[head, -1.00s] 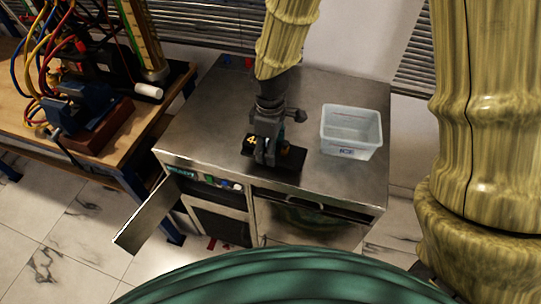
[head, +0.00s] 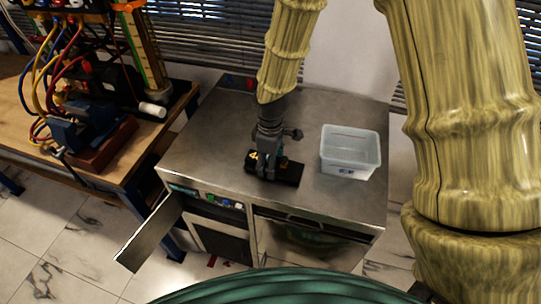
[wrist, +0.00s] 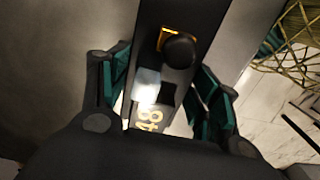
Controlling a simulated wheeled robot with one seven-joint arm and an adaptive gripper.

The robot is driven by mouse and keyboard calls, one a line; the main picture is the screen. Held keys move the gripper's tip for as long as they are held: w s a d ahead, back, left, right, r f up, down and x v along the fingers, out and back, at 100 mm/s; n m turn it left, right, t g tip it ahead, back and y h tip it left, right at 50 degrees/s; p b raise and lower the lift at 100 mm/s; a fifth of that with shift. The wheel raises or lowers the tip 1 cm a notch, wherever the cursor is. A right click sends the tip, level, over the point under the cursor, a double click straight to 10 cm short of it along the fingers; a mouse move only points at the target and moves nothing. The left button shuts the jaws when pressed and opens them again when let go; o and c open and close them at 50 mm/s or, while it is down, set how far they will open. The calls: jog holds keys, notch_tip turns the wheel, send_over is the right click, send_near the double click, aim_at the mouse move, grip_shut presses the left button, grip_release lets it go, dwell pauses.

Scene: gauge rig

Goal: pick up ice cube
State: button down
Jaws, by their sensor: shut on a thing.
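No ice cube can be made out with certainty. My gripper (head: 268,172) is shut on a black block-shaped device (head: 289,174) over the steel cabinet top. The wrist view shows the device (wrist: 182,15) between the teal-padded fingers of my gripper (wrist: 162,85). It has a round black knob in a yellow frame and yellow figures. A bright pale square (wrist: 147,86) shows between the fingers; I cannot tell whether it is a cube or part of the device. A translucent tub (head: 350,171) with a label that seems to read "ICE" stands right of my gripper; its contents are unclear.
The steel cabinet (head: 215,120) has an open door (head: 150,232) at the front left, with small items inside. A wooden workbench (head: 25,144) at left carries a blue vise (head: 85,128) and coloured cables. The back left of the cabinet top is mostly clear.

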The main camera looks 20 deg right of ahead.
jog(key=shift+f, duration=0.1)
jog(key=shift+f, duration=0.15)
jog(key=shift+c, duration=1.8)
grip_release()
